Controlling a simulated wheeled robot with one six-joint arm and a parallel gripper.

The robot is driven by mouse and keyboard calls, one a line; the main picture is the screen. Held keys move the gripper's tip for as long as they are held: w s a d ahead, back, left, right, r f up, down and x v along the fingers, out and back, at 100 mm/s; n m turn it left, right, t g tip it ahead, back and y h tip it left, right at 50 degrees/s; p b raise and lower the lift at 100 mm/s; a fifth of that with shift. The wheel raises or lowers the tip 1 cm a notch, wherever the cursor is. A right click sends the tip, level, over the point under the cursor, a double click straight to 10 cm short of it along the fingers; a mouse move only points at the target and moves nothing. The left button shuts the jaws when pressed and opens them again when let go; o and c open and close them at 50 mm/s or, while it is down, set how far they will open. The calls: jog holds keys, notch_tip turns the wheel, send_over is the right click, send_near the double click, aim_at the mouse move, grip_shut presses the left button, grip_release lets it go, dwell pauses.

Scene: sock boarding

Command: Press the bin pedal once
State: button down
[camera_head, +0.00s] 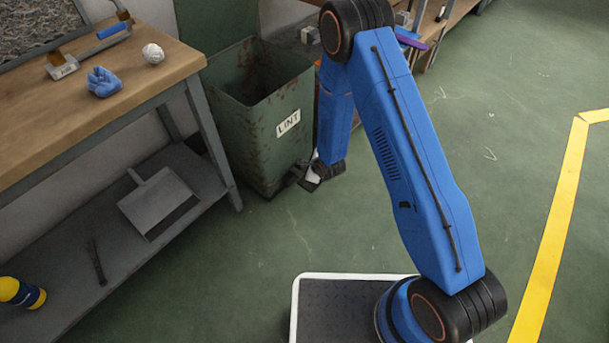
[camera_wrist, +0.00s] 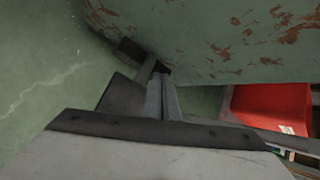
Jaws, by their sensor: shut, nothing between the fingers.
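The green, rust-spotted bin (camera_head: 262,115) with a LINT label stands on the floor beside the workbench. Its lid (camera_head: 222,38) is raised at the back and I see into the bin. My arm reaches down on the bin's right side. My gripper (camera_head: 311,183) is shut and low, near the floor at the bin's lower front corner. In the wrist view the shut gripper (camera_wrist: 158,92) points at the foot of the bin (camera_wrist: 200,38). A dark piece, probably the pedal (camera_wrist: 130,48), shows by the fingertips; I cannot tell whether they touch it.
The workbench (camera_head: 100,105) at left holds a blue crumpled cloth (camera_head: 103,82), a white ball (camera_head: 153,53) and a blue-handled tool (camera_head: 110,30). A dustpan (camera_head: 158,203) lies on its lower shelf. A red container (camera_wrist: 270,108) is near the bin. Green floor at right is clear.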

jog(key=shift+r, duration=1.1)
jog(key=shift+r, duration=0.1)
